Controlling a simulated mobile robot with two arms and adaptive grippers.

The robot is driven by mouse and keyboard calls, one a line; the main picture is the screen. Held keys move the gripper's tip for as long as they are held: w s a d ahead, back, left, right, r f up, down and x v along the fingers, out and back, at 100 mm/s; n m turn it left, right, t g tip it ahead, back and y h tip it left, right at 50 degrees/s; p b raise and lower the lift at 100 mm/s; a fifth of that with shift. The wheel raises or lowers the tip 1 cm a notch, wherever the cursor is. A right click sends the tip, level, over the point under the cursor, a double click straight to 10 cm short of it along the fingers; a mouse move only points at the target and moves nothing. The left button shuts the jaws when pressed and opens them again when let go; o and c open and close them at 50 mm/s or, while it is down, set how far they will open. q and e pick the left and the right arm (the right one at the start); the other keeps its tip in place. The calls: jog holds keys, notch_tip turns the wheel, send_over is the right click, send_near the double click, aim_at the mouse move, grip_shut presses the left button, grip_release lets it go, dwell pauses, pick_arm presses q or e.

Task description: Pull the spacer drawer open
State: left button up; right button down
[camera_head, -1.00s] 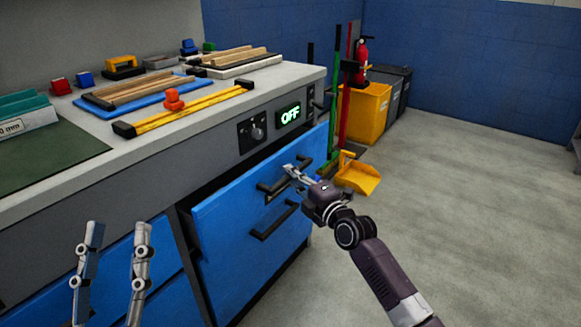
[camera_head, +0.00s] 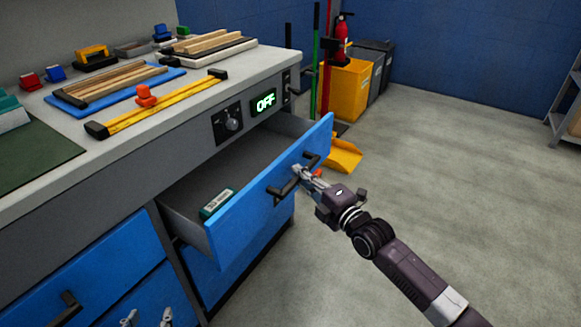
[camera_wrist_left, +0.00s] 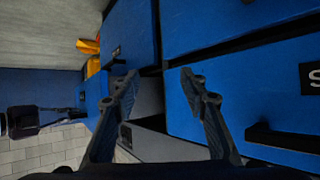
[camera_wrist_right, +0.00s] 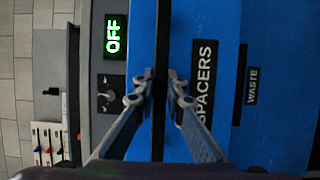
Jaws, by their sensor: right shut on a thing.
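The spacer drawer (camera_head: 240,222) has a blue front and stands well out from the bench. The right wrist view shows its SPACERS label (camera_wrist_right: 204,90). My right gripper (camera_head: 302,172) is shut on the drawer's black bar handle (camera_head: 280,189); the right wrist view shows the handle (camera_wrist_right: 161,120) running between the fingers. A small green and white block (camera_head: 217,203) lies inside at the drawer's left end. My left gripper (camera_head: 147,318) is open and empty at the bottom left, in front of the lower blue fronts; its spread fingers show in the left wrist view (camera_wrist_left: 158,85).
The benchtop (camera_head: 200,105) holds wooden strips, a yellow clamp bar (camera_head: 165,103) and colored blocks. An OFF display (camera_head: 265,102) and a knob (camera_head: 230,121) sit above the drawer. Bins and a yellow dustpan (camera_head: 345,155) stand behind it. The floor at right is clear.

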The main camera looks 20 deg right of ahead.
pick_arm(q)
jog(key=s+a+f+g+y+p, duration=0.1)
jog(key=s+a+f+g+p, duration=0.2)
jog(key=s, duration=0.5)
jog(key=s+a+f+g+y+p, duration=0.1)
jog(key=s+a+f+g+p, duration=0.1)
jog(key=s+f+g, duration=0.45)
jog(key=s+p+x, duration=0.2)
jog(key=p+x, duration=0.1)
jog(key=x, duration=0.8)
jog(key=shift+s+f+p, duration=0.3)
jog(key=shift+f+p, duration=0.05)
jog(key=shift+f, duration=0.15)
pick_arm(e)
jog(key=s+d, duration=1.3)
jog(key=s, duration=0.3)
jog(key=shift+s+f, duration=0.15)
jog(key=shift+s, duration=0.25)
pick_arm(q)
jog(key=shift+a, duration=0.1)
pick_arm(e)
jog(key=c, duration=2)
grip_release()
jog(key=shift+o, duration=0.2)
